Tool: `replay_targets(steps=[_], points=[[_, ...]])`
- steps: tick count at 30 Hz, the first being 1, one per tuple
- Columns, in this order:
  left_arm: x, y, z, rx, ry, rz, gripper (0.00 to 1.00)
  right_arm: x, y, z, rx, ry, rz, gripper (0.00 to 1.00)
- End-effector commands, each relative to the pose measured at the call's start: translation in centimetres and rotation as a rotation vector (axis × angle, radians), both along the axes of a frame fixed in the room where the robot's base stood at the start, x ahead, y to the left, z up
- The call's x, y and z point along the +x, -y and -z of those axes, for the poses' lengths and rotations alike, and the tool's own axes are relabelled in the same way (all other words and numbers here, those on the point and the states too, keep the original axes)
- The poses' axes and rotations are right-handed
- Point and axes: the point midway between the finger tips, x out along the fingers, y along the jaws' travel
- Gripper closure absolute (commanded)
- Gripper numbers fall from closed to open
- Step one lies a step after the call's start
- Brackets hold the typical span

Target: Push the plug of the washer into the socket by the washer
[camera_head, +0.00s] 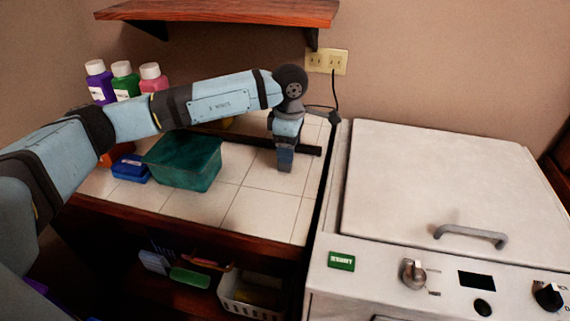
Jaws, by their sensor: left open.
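The cream wall socket (326,61) has two outlets and sits on the wall under the shelf, behind the counter and washer. A thin black cord (336,90) rises from behind the washer's left edge to the right outlet's lower side. I cannot make out the plug or tell whether it is seated. The white washer (400,190) stands on the right, lid closed. My left gripper (286,165) points down over the tiled counter, left of the washer and below the socket. It is open, with nothing visible held. My right gripper is out of view.
A green bin (184,162), a blue box (131,168) and several bottles (124,80) stand on the counter's left. A wooden shelf (225,12) overhangs the back. A dark bar (304,149) shows behind my left gripper. The counter's front tiles (265,211) are clear.

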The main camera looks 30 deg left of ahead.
Motion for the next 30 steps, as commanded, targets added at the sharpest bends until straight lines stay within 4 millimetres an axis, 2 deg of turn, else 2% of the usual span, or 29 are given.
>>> replay_targets(steps=[10,21,30], points=[[0.0,-0.1,0.3,0.0,0.0,0.0,0.36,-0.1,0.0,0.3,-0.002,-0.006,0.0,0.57],[-0.1,-1.0,4.9,0.0,0.0,0.0,0.36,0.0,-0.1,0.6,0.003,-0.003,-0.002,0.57],[-0.1,-1.0,5.2,-0.001,0.001,0.0,0.36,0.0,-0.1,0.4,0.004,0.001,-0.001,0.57]])
